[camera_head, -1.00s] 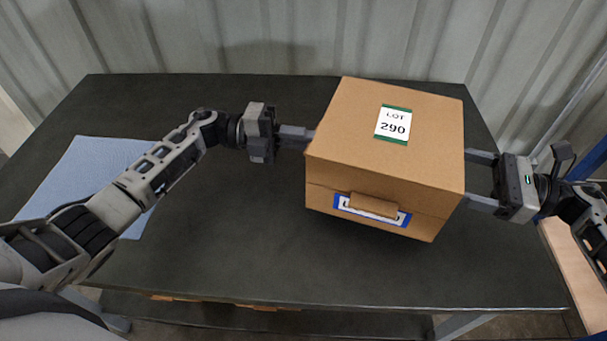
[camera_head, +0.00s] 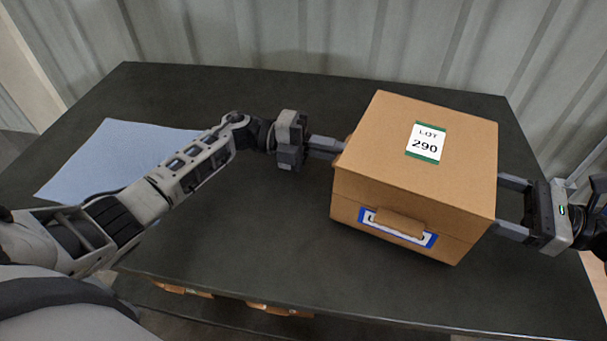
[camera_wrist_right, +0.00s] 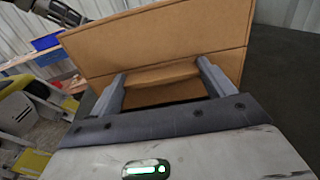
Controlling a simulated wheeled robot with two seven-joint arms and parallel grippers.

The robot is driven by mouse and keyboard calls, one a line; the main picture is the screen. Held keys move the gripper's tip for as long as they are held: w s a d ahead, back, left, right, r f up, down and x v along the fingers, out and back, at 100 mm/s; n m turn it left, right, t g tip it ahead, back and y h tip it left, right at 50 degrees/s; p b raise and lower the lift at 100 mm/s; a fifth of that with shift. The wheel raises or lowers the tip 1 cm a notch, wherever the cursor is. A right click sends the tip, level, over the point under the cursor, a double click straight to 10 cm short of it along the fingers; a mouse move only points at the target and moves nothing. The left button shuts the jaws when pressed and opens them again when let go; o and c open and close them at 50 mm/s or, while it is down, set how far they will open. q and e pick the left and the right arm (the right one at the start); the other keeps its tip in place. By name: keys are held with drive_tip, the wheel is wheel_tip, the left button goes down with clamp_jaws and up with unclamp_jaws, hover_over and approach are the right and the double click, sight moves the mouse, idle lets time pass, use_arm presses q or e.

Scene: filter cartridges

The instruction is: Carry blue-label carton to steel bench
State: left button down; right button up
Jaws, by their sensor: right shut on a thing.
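The carton (camera_head: 415,145) is a brown box with a lid, a green-and-white "LOT 290" sticker on top and a blue-bordered label (camera_head: 368,217) behind its front handle. It is over the right part of a dark table; whether it touches the top is unclear. My right gripper (camera_head: 512,207) is shut on the carton's right side; in the right wrist view its fingers (camera_wrist_right: 160,85) flank the handle there. My left gripper (camera_head: 338,147) reaches the left side, its fingertips at a brown handle edge. The fingertips are partly hidden, so their grip is unclear.
The dark table (camera_head: 250,220) has a light blue mat (camera_head: 110,160) at its left and bare room in the middle. A corrugated wall (camera_head: 300,35) stands behind. Brown items (camera_head: 280,308) lie under the table. A blue bin (camera_wrist_right: 45,42) shows in the right wrist view.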

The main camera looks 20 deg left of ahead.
use_arm(q)
drive_tip(key=shift+w+a+f+b, duration=0.1)
drive_tip(key=shift+a+f+b, duration=0.05)
drive_tip(key=shift+f+b, duration=0.6)
use_arm(e)
drive_tip(key=shift+d+f, duration=0.1)
drive_tip(key=shift+f, duration=0.75)
use_arm(q)
drive_tip(key=c, duration=1.6)
unclamp_jaws()
drive_tip(key=shift+p, duration=0.35)
use_arm(e)
drive_tip(key=o, duration=1)
drive_tip(key=shift+r, duration=0.15)
use_arm(q)
drive_tip(key=shift+o, duration=0.2)
drive_tip(key=shift+r, duration=0.1)
use_arm(e)
drive_tip(key=shift+o, duration=0.2)
